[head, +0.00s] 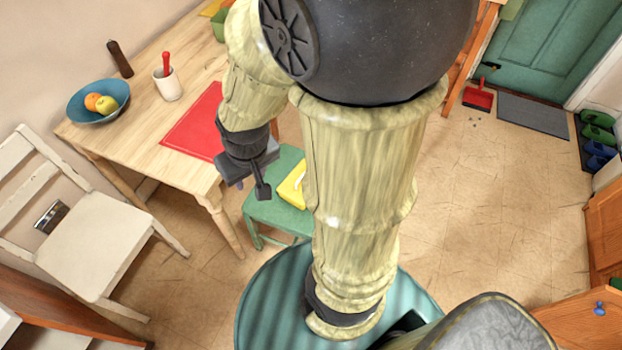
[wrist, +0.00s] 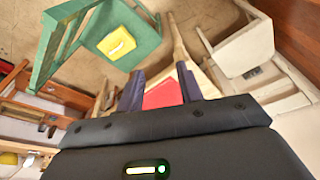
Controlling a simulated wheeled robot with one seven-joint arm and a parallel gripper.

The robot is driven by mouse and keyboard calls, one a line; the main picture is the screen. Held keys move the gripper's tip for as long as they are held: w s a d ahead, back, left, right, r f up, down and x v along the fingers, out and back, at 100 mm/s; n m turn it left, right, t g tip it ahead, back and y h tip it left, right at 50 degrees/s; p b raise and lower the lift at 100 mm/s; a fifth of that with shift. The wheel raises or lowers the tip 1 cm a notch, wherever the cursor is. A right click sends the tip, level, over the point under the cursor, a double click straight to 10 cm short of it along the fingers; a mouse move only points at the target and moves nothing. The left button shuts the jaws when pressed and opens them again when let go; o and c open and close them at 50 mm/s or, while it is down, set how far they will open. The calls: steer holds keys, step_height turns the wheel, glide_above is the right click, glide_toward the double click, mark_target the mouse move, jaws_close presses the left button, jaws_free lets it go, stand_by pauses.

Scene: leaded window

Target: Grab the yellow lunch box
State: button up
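The yellow lunch box (head: 292,186) lies on the seat of a green chair (head: 268,212), partly hidden behind my arm in the head view. In the wrist view the lunch box (wrist: 117,43) shows whole on the green seat (wrist: 145,42), with a pale mark on its top. My gripper (head: 251,188) hangs beside the table's corner, left of the lunch box in the head view and apart from it. In the wrist view my gripper (wrist: 160,72) has its two dark fingers spread with nothing between them. The lunch box is up and left of the fingers there.
A wooden table (head: 140,125) with a red mat (head: 192,128), a blue fruit bowl (head: 82,108) and a white cup (head: 168,88) stands left of my gripper. A white chair (head: 92,235) stands at left. The floor at right is mostly clear.

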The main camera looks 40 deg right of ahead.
steer(key=shift+w, duration=0.3)
steer(key=w+d+f+m+t+h+b, duration=0.1)
steer(key=w+f+m+t+b, duration=0.1)
steer(key=w+f+b, duration=0.5)
steer(key=w+f+m+t+h+b, duration=0.1)
steer(key=w+f+m+b, duration=0.3)
steer(key=f, duration=0.6)
steer(key=w+d+f+m+t+h+b, duration=0.1)
steer(key=w+f+t+b, duration=0.1)
steer(key=w+f+b, duration=0.5)
steer(key=s+d+f+m+g+h+b, duration=0.1)
steer(key=d+f+m+h+b, duration=0.2)
steer(key=f+b, duration=0.6)
steer(key=s+d+f+m+g+h+b, duration=0.1)
steer(key=d+f+m+h+b, duration=0.3)
steer(key=f, duration=0.9)
steer(key=d+h+b, duration=0.3)
steer(key=h+b, duration=0.2)
steer(key=shift+s+f, duration=0.25)
steer(key=shift+s, duration=0.1)
steer(key=shift+d, duration=0.15)
